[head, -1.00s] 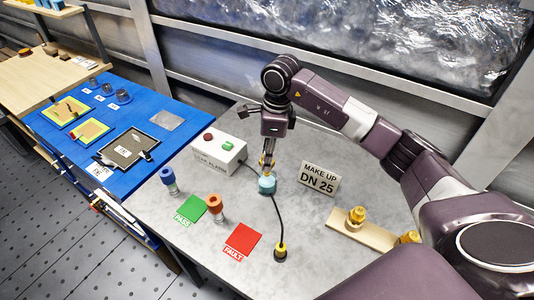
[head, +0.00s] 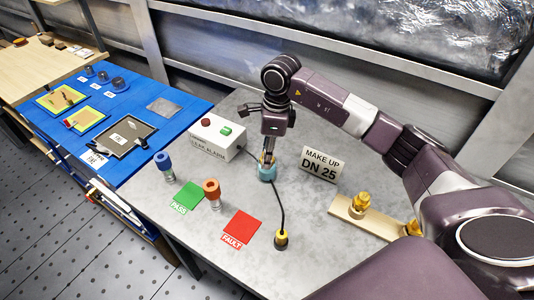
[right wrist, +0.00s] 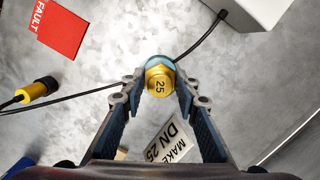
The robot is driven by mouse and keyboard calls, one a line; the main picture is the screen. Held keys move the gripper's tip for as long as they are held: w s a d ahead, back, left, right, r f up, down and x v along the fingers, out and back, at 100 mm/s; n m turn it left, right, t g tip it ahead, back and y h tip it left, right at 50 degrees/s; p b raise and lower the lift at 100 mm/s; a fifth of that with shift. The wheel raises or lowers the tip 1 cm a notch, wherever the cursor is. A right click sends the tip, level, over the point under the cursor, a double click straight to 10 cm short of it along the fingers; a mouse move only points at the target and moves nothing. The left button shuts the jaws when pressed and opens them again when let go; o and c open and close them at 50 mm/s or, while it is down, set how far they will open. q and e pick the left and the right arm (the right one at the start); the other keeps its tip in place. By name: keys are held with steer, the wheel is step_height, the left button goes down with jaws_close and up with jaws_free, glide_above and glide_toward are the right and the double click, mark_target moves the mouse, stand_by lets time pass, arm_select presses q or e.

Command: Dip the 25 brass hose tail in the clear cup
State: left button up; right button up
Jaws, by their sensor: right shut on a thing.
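The brass hose tail (right wrist: 160,85), with 25 on its end face, is between the fingertips of my right gripper (head: 268,154). The gripper points straight down and is shut on it. The clear cup (head: 267,174), with a bluish tint, stands on the grey bench directly below. The lower end of the hose tail is down at the cup's mouth and seems to be inside it; how deep is hidden. In the right wrist view the cup's blue rim (right wrist: 158,61) shows behind the hose tail. My left gripper is not in view.
A leak alarm box (head: 217,138) stands behind left, its black cable running past the cup to a yellow-tipped probe (head: 281,240). A MAKE UP DN 25 sign (head: 321,164) stands right. Brass fittings (head: 359,204) sit on a wooden strip. Blue-topped (head: 164,164) and orange-topped (head: 212,193) vials stand left.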

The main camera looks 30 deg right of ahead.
steer(key=shift+r, duration=0.1)
stand_by(0.5)
steer(key=shift+r+p, duration=2.15)
steer(key=shift+r, duration=1.55)
